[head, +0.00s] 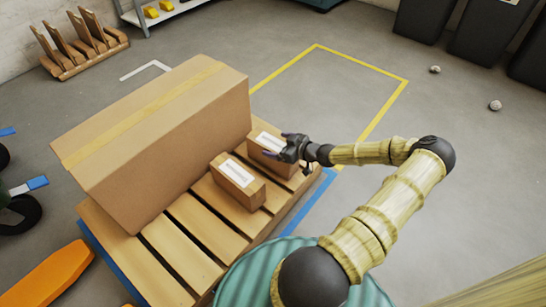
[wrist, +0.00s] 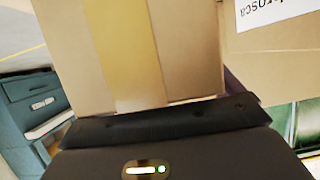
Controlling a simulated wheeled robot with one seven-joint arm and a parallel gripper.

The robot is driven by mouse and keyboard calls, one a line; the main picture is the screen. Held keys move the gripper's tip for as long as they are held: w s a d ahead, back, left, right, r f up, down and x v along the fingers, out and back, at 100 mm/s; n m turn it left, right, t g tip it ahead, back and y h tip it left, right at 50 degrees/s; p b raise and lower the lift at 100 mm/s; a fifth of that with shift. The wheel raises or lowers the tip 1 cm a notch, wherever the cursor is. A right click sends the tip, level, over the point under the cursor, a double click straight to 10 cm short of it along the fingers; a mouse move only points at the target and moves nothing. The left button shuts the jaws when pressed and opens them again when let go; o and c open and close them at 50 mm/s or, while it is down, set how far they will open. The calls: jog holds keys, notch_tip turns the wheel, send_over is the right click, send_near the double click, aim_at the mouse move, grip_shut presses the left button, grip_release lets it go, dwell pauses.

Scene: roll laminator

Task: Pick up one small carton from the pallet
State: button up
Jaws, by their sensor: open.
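The pallet (head: 205,236) is wooden slats with blue edges. Two small brown cartons with white labels stand on it, right of a large carton. The nearer small carton (head: 243,187) stands clear of my gripper. The farther small carton (head: 259,138) is at the pallet's far right. My gripper (head: 277,145) is open at the right end of the farther carton, its dark fingers reaching along it; contact cannot be told. In the wrist view, a taped cardboard face (wrist: 130,50) fills the middle, close to the dark gripper body. A labelled cardboard face (wrist: 270,40) shows at right.
A large taped carton (head: 165,140) fills the pallet's left part. Yellow floor lines (head: 362,66) mark an empty area behind. An orange object (head: 45,277) lies at front left. Dark bins (head: 485,35) stand at back right.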

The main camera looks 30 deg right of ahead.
jog(key=shift+w+a+f, duration=0.2)
jog(key=shift+w+f, duration=0.05)
jog(key=shift+w, duration=0.25)
jog(key=shift+c, duration=0.2)
jog(key=shift+r, duration=0.1)
jog(key=c, duration=1.9)
notch_tip(320, 180, up, 10)
jog(key=p, duration=0.6)
